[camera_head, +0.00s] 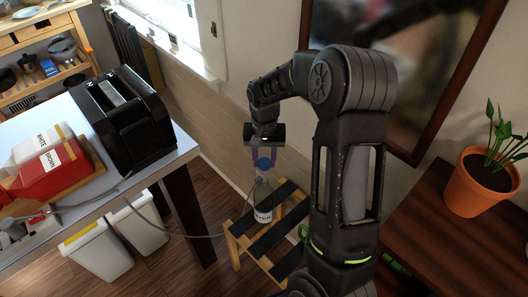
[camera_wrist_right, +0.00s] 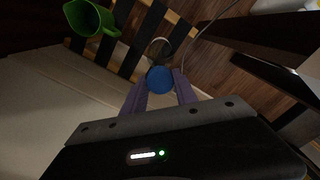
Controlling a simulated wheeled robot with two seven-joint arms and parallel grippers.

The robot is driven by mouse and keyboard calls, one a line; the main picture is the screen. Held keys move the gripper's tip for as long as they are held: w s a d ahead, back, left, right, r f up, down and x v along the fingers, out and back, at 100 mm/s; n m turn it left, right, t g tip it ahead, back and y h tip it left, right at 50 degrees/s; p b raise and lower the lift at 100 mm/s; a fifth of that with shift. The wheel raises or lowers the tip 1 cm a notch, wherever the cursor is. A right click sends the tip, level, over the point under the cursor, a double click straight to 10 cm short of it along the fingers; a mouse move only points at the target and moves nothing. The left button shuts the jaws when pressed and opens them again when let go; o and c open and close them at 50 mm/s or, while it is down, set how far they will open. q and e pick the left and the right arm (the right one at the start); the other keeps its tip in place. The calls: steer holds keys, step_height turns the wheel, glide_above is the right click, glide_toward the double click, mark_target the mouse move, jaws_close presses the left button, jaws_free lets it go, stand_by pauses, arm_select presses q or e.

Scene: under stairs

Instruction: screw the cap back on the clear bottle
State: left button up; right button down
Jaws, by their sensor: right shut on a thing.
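The clear bottle (camera_head: 263,208), with a white label, stands upright on a slatted wooden step stool (camera_head: 236,240). My right gripper (camera_head: 264,158) points down above it, shut on the round blue cap (camera_head: 264,164). The cap is at or just above the bottle's mouth; I cannot tell whether they touch. In the right wrist view the blue cap (camera_wrist_right: 160,79) sits between the purple fingertips (camera_wrist_right: 160,88), and a clear ring of the bottle (camera_wrist_right: 158,47) shows beyond it. My left gripper is not in view.
A table with a black toaster (camera_head: 122,118) and red and white packages (camera_head: 48,172) is at left. A potted plant (camera_head: 482,185) is at right. A grey cable (camera_head: 165,232) runs toward the stool.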

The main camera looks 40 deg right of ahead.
mark_target(264, 180)
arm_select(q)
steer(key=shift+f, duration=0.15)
arm_select(e)
steer(key=shift+f, duration=0.15)
